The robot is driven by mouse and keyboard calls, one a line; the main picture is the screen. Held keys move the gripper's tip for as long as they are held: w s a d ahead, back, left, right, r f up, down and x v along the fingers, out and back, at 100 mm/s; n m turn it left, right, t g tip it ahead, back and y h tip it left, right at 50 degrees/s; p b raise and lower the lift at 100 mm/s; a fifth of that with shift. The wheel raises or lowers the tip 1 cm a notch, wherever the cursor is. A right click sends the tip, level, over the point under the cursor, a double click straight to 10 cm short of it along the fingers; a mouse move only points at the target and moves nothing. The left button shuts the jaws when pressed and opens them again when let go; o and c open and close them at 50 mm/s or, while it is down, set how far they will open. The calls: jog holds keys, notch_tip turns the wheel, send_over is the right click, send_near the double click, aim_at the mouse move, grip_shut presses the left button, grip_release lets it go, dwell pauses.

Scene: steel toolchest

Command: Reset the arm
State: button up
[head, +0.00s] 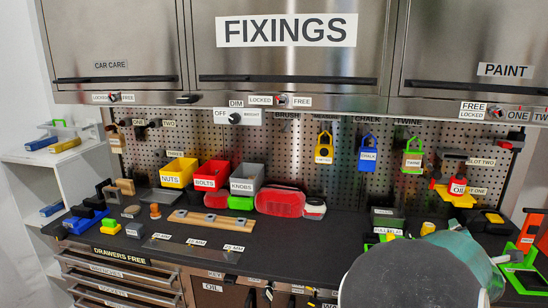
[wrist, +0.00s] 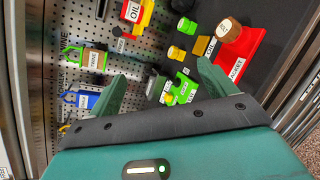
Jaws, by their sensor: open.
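My gripper (wrist: 161,69) shows in the wrist view with its two green fingers spread apart. Nothing is between the fingers that I can see as held. It is over the right part of the workbench, facing the counter and pegboard at a tilt. In the head view my arm fills the lower right, with a large dark round link and a green part behind it. The fingertips are hidden there. Beyond the fingers in the wrist view are a green-labelled item (wrist: 180,90) and a red jacket-labelled tray (wrist: 240,52).
The dark counter (head: 300,238) holds yellow (head: 179,172), red (head: 212,174) and grey (head: 246,178) bins, a wooden strip (head: 211,220) and a red case (head: 280,201). An oil can (head: 458,187) is at right. Steel cabinets (head: 290,60) overhang.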

jog(key=s+a+f+m+g+y, duration=0.2)
jog(key=a+f+m, duration=0.1)
jog(key=a+m, duration=0.3)
jog(key=s+a+f+m+g+y, duration=0.1)
jog(key=s+a+f+m+y, duration=0.15)
jog(key=a+m, duration=0.3)
jog(key=s+a+r+m+g+y, duration=0.1)
jog(key=s+a+m, duration=0.3)
jog(key=s+a, duration=0.5)
jog(key=s+a+r+m+g+y, duration=0.2)
jog(key=s+a+r+m+g, duration=0.1)
jog(key=s+a, duration=0.7)
jog(key=a+r, duration=0.1)
jog(key=a, duration=0.3)
jog(key=shift+s+a+m, duration=0.15)
jog(key=shift+a+m, duration=0.15)
jog(key=shift+m, duration=0.05)
jog(key=shift+y, duration=0.25)
